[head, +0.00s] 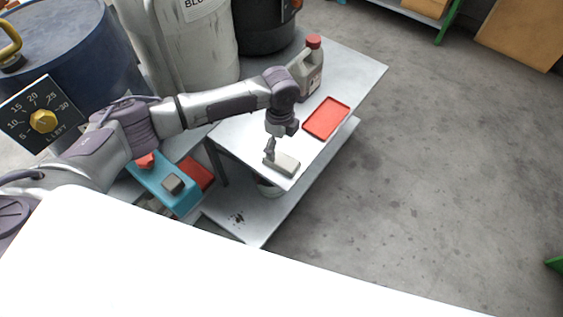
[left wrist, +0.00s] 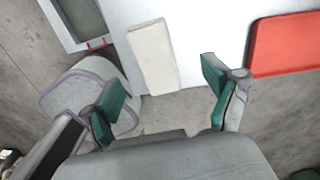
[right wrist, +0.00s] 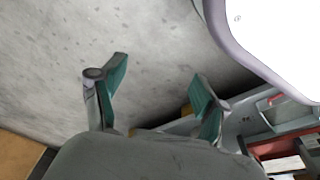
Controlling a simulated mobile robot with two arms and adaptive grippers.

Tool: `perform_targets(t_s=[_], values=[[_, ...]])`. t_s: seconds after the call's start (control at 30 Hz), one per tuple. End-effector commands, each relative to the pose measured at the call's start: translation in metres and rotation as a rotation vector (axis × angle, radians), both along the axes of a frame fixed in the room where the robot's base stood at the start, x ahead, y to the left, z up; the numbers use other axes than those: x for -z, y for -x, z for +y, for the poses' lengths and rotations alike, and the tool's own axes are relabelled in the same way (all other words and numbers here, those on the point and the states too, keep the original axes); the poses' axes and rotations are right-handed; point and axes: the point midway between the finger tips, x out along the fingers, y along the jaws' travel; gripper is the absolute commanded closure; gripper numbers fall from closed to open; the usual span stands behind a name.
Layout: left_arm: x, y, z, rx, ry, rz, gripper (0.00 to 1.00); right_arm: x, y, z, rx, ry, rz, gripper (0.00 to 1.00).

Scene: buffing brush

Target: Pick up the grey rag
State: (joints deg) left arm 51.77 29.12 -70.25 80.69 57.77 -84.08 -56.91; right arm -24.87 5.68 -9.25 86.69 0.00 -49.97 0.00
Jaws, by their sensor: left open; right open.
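A pale grey-beige flat rectangular piece, which looks like the folded grey rag (head: 285,164), lies near the front edge of the light table (head: 237,137). In the left wrist view the rag (left wrist: 152,56) lies ahead of the fingertips, between their lines. My left gripper (head: 269,158) points down at the left end of the rag; its fingers (left wrist: 163,88) are open with nothing between them. Whether they touch the rag cannot be told. My right gripper (right wrist: 160,84) is open and empty above the concrete floor; it is not in the head view.
A red tray (head: 326,118) and a grey jug with a red cap (head: 306,71) stand farther back on the table. A blue box with a grey block (head: 173,184) on it is at the left. Drums stand behind. Open floor (head: 430,170) lies to the right.

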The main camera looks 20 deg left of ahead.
Motion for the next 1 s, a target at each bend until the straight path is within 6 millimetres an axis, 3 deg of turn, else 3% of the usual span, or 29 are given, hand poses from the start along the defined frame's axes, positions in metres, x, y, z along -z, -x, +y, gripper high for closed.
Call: perform_targets(t_s=[0.27, 0.5, 0.83, 1.0], values=[[0.024, 0.003, -0.002, 0.001, 0.001, 0.0, 0.12, -0.013, -0.008, 0.001, 0.002, -0.001, -0.009, 0.26], [0.058, 0.009, -0.004, 0.0, 0.001, -0.001, 0.12, -0.038, -0.02, 0.003, 0.004, -0.003, -0.025, 0.26], [0.063, 0.008, -0.003, 0.0, 0.001, -0.002, 0.12, -0.046, -0.022, 0.003, 0.005, -0.002, -0.026, 0.26], [0.063, 0.008, -0.003, 0.0, 0.001, -0.002, 0.41, -0.046, -0.022, 0.003, 0.005, -0.002, -0.026, 0.26]])
